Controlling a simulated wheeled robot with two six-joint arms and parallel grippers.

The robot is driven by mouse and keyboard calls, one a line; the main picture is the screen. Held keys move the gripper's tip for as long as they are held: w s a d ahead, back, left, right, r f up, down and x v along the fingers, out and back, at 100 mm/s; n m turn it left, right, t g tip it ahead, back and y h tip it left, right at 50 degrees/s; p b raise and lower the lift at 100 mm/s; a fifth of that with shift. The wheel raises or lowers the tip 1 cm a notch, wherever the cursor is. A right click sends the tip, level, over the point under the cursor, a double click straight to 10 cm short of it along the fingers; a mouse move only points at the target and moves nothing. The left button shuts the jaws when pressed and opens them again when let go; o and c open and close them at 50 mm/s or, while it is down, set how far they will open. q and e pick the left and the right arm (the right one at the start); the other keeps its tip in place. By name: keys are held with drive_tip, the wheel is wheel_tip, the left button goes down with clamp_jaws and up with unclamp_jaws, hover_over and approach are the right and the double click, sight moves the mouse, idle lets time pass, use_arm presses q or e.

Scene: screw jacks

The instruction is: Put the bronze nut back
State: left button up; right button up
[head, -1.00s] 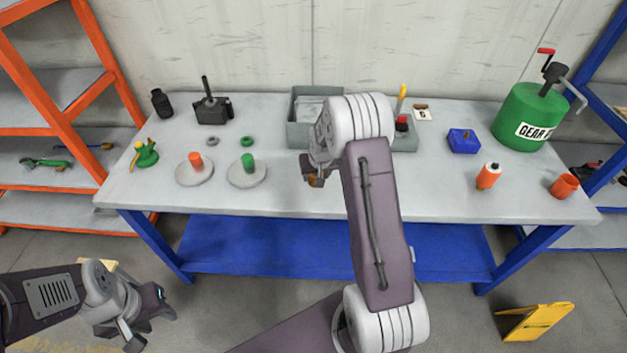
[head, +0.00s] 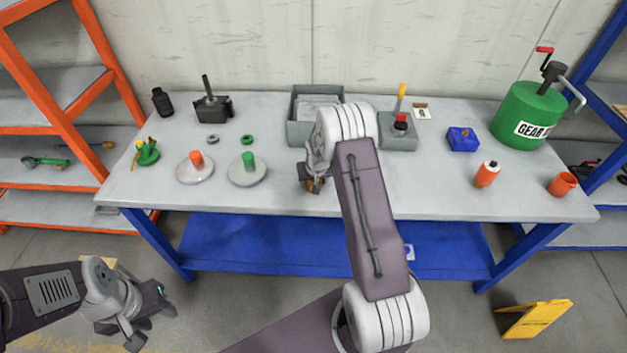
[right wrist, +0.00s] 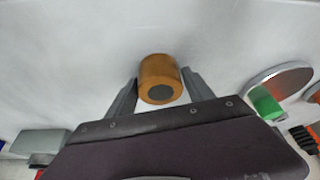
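The bronze nut (right wrist: 160,72) is a short bronze cylinder with a dark round spot on its near face. In the right wrist view it sits between the two fingers of my right gripper (right wrist: 160,84), with little or no gap on each side. I cannot tell whether the fingers press on it. In the head view my right gripper (head: 314,184) is low over the table's front middle, largely hiding the bronze nut. A disc with an orange post (head: 196,160) and a disc with a green post (head: 248,163) stand to its left. My left gripper (head: 148,318) is open and empty, in front of the table.
A grey ring (head: 212,139) and a green ring (head: 247,140) lie behind the discs. A grey open bin (head: 303,133) is behind my right gripper. A grey box with a red knob (head: 398,143), a blue block (head: 463,139) and an orange bottle (head: 486,174) stand right.

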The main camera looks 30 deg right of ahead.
drive_tip(key=shift+o, duration=0.5)
drive_tip(key=shift+r, duration=0.1)
drive_tip(key=shift+r, duration=0.25)
drive_tip(key=v, duration=1.2)
drive_tip(key=s+a+n+g, duration=0.1)
drive_tip(key=s+a, duration=0.6)
drive_tip(key=s, duration=0.3)
drive_tip(key=s+a+n+g+y, duration=0.1)
drive_tip(key=s+a+n+g, duration=0.1)
drive_tip(key=s+a, duration=0.5)
drive_tip(key=s, duration=0.4)
drive_tip(key=shift+s+f+y, duration=0.15)
drive_tip(key=shift+y, duration=0.15)
